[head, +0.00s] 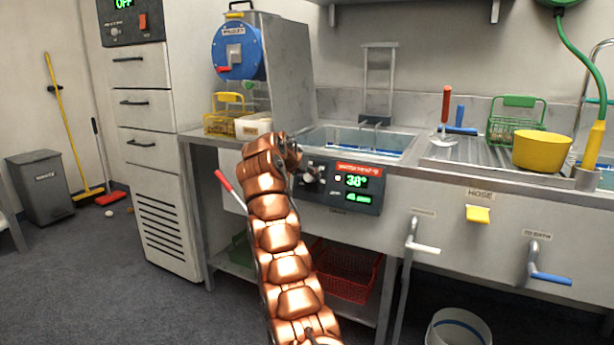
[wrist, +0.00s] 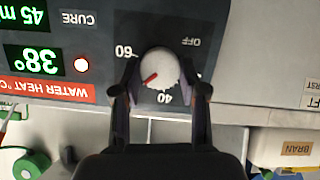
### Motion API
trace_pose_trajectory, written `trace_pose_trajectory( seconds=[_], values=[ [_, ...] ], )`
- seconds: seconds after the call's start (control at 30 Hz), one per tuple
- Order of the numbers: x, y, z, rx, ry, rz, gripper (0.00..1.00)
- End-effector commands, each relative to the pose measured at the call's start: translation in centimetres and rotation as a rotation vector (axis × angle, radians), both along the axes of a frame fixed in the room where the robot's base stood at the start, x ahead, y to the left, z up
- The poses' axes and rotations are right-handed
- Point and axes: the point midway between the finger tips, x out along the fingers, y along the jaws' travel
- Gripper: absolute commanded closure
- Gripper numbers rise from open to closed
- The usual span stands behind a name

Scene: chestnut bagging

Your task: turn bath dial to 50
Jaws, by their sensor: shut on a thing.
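The bath dial (wrist: 160,66) is a pale round knob with a red pointer mark, on a dark panel (wrist: 75,18). In the upside-down wrist view the mark points to the lower left, between the printed 60 and 40. OFF is printed at the upper right. My gripper (wrist: 161,86) is shut on the dial, one finger on each side.
Above the panel is a sink bath (head: 350,140) with a frame. A yellow bowl (head: 542,150) and green basket (head: 515,118) stand to the right. A red-handled lever (head: 229,188) is left of my arm. A tub labelled BRAN (wrist: 295,148) is near in the wrist view.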

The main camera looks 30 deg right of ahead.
Motion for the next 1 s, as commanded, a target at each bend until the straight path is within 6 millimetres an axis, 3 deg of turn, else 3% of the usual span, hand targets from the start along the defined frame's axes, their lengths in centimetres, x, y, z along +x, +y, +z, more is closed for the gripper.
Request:
trace_pose_trajectory(
  seconds=[0.3,0.33,0.57,1.0],
  values=[
    [-0.04,-0.05,-0.07,0.001,0.000,-0.002,0.92],
    [-0.03,-0.04,-0.07,0.001,0.000,-0.002,0.57],
    [-0.01,-0.03,-0.04,0.000,0.000,-0.001,0.33],
    [-0.16,0.45,0.36,-0.002,-0.001,0.000,0.32]
  ],
)
